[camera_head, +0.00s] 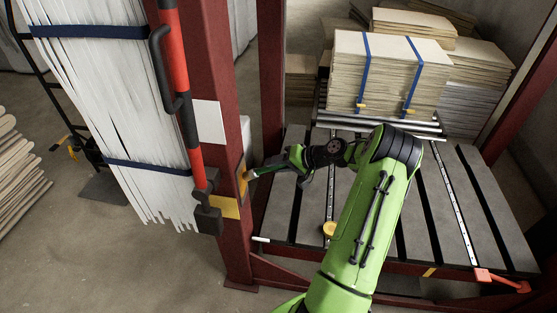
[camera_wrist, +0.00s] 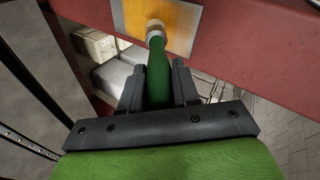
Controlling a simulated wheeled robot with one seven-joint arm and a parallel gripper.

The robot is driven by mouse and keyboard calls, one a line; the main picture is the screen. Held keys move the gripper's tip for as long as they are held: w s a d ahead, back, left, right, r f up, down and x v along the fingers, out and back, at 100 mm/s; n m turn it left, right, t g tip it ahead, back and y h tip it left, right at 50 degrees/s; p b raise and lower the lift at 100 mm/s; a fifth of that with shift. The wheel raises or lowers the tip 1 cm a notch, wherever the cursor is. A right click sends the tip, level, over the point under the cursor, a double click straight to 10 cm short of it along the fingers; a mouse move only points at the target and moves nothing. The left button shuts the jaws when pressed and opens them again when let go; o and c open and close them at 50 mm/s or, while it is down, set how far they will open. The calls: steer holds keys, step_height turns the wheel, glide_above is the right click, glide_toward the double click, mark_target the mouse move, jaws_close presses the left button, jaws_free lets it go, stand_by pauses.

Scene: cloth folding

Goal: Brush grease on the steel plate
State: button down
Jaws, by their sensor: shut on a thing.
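My gripper (camera_head: 282,165) is shut on the green handle of a brush (camera_head: 262,169). In the wrist view the fingers of my gripper (camera_wrist: 158,88) stand on both sides of the brush handle (camera_wrist: 158,70). The pale ferrule of the brush points at the steel plate (camera_wrist: 191,32) on the red post. The plate carries a broad yellow patch of grease, with grey showing along its sides. The brush head is at this patch; its bristles are hard to make out, and contact is not certain. In the head view the plate (camera_head: 242,180) is seen nearly edge-on.
The red post (camera_head: 229,110) stands left of the slatted table (camera_head: 398,222). A small round yellow object (camera_head: 329,229) sits on the table. Strapped board stacks (camera_head: 385,75) stand at the back. White hanging strips (camera_head: 110,100) and a red-and-black bar (camera_head: 183,100) are left of the post.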

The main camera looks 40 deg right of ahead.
steer(key=s+a+r, duration=0.2)
steer(key=s+a, duration=0.1)
steer(key=shift+w+d+r+p, duration=0.75)
steer(key=shift+w+d+p, duration=1.1)
steer(key=shift+w+d, duration=1)
steer(key=s+a+b, duration=0.2)
steer(key=s+a, duration=0.3)
steer(key=a, duration=0.1)
steer(key=shift+f, duration=0.1)
steer(key=s+d, duration=0.3)
steer(key=s, duration=0.2)
steer(key=shift+d+p, duration=0.3)
steer(key=shift+p, duration=0.1)
